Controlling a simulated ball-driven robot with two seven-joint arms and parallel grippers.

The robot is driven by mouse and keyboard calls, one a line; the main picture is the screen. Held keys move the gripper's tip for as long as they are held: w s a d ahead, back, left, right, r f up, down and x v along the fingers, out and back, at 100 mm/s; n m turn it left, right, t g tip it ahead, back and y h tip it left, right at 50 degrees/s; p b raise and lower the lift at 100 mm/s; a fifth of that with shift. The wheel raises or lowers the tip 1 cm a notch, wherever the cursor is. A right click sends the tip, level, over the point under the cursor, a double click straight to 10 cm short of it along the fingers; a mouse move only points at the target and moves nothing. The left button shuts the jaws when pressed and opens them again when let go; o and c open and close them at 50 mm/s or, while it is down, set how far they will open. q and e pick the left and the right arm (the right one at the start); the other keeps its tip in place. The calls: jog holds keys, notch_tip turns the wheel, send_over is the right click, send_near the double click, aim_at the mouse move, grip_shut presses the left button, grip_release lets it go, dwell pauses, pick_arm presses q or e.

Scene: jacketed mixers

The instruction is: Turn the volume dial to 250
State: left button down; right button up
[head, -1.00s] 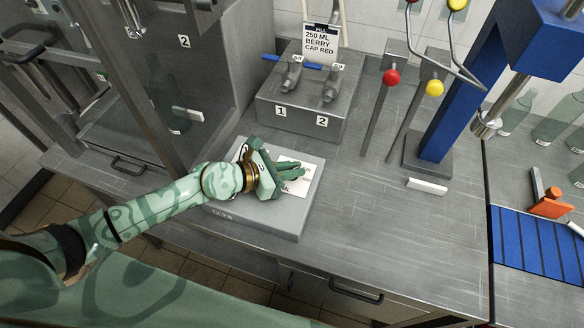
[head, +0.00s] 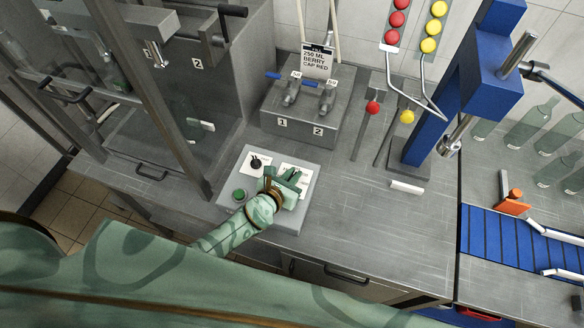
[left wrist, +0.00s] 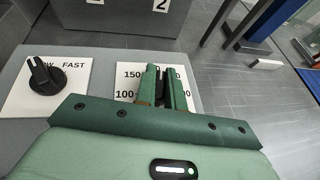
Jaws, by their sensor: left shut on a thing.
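The volume dial (left wrist: 165,78) is black and mostly hidden between the green fingers of my left gripper (left wrist: 164,90). Its white scale card (left wrist: 125,82) shows 150 and 100 on the left; the numbers on the right are partly covered. I cannot tell where its pointer stands. In the head view my left gripper (head: 288,183) is over the right card of the grey control panel (head: 287,222), shut on the dial. My right gripper is not in view.
A black slow-fast knob (left wrist: 43,75) sits left of the volume dial; it also shows in the head view (head: 256,162). A green button (head: 239,194) is near it. Behind stand a two-valve block (head: 300,128) and a sign (head: 317,62) reading 250 ML BERRY CAP RED.

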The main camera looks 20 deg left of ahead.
pick_arm(q)
jog(key=shift+n+y+p, duration=0.35)
jog(key=shift+n+y, duration=0.75)
jog(key=shift+y, duration=0.1)
jog(key=c, duration=1.5)
grip_release()
jog(key=shift+t, duration=0.3)
jog(key=shift+s+r+p, duration=0.2)
jog(key=shift+s+p, duration=0.1)
jog(key=shift+s, duration=0.1)
jog(key=p+v, duration=0.3)
jog(key=v, duration=1.2)
jog(key=shift+s+d+r, duration=0.15)
